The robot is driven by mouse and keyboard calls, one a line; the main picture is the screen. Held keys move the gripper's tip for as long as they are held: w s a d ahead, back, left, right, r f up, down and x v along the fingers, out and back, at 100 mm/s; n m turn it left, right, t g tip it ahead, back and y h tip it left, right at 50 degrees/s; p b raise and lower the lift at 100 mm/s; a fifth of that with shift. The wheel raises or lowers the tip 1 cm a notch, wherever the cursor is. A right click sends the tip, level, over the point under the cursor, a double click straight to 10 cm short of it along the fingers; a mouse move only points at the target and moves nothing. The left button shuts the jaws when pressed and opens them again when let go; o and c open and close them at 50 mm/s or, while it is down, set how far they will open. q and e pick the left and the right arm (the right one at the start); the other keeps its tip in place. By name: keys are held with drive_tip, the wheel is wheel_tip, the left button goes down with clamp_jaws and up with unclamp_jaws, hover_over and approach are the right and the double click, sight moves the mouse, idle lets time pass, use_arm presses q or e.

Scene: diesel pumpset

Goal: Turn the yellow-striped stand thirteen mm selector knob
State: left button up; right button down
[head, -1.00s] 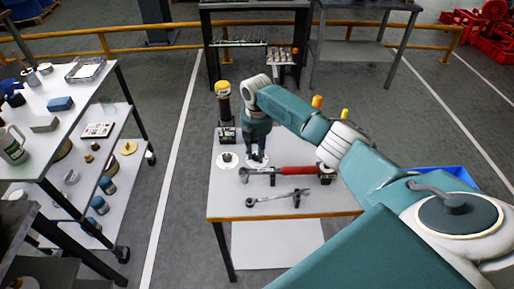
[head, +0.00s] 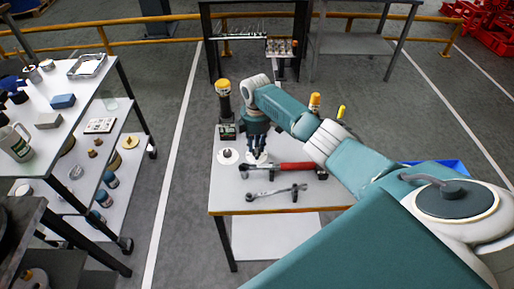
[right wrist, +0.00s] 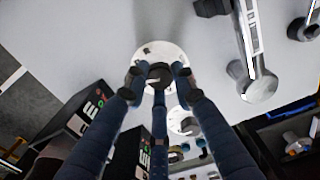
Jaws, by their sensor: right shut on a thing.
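A dark selector knob (right wrist: 158,75) stands on a round white dial (right wrist: 150,52) in the right wrist view. In the head view this dial (head: 257,160) lies on the table, partly hidden by my right gripper (head: 257,153). The gripper's dark fingers reach down around the knob and are shut on it; they also show in the right wrist view (right wrist: 158,84). A second white dial with a dark knob (head: 228,156) lies just to the left. I cannot make out yellow stripes on either dial's stand. My left gripper is not in view.
A black post with a yellow top (head: 223,98) stands behind the dials. A red-handled tool (head: 297,167) and a wrench (head: 275,191) lie on the table (head: 235,206) in front. A shelf cart (head: 85,85) stands at the left. A blue bin (head: 440,168) is at the right.

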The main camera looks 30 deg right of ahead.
drive_tip(key=shift+a, duration=0.4)
drive_tip(key=c, duration=1.4)
unclamp_jaws()
drive_tip(key=shift+w, duration=0.1)
drive_tip(key=shift+c, duration=0.2)
drive_tip(key=shift+d+r, duration=0.1)
drive_tip(key=shift+r, duration=0.05)
wheel_tip(320, 180, up, 12)
drive_tip(key=shift+w+f, duration=0.1)
drive_tip(key=shift+f, duration=0.1)
